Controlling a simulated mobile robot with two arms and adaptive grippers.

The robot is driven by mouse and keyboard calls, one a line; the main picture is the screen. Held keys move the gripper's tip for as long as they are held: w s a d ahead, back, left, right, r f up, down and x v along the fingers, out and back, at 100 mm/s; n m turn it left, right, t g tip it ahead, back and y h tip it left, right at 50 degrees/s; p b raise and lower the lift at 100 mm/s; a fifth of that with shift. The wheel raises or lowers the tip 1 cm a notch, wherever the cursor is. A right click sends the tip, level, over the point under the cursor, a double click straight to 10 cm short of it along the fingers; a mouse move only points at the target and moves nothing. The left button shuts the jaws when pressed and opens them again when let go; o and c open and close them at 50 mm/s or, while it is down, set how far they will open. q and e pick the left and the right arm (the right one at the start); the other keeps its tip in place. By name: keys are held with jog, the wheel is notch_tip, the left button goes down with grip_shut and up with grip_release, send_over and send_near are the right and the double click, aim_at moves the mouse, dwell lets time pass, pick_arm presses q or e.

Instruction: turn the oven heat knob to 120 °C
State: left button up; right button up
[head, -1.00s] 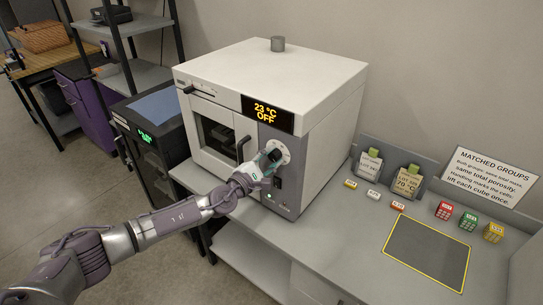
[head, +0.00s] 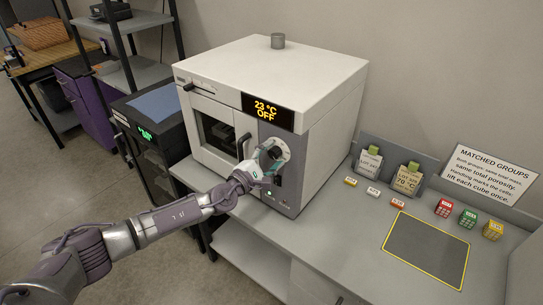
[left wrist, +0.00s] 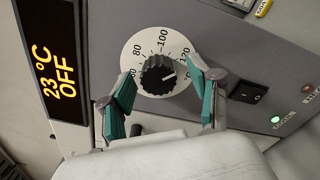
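The oven (head: 325,95) stands on the bench, its display (head: 267,113) reading 23 °C OFF. Its heat knob (left wrist: 160,75) is dark and ridged, on a white dial (left wrist: 150,42) with 80, 100 and 120 legible. A white mark on the knob points toward the right side of the dial; the exact value is unclear. My left gripper (left wrist: 163,88) is open, its teal fingers on either side of the knob with visible gaps. In the head view my left gripper (head: 265,163) covers part of the dial (head: 279,147). My right gripper is not in view.
A black switch (left wrist: 247,92) and a lit green lamp (left wrist: 304,119) sit beside the dial. A dark oven handle (head: 242,146) is left of the gripper. Cards, small coloured blocks and a yellow-edged dark mat (head: 427,250) lie on the bench to the right.

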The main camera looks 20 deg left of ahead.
pick_arm(q)
jog(key=v, duration=1.2)
jog(key=shift+r, duration=0.1)
jog(key=shift+c, duration=0.3)
dwell(1.9)
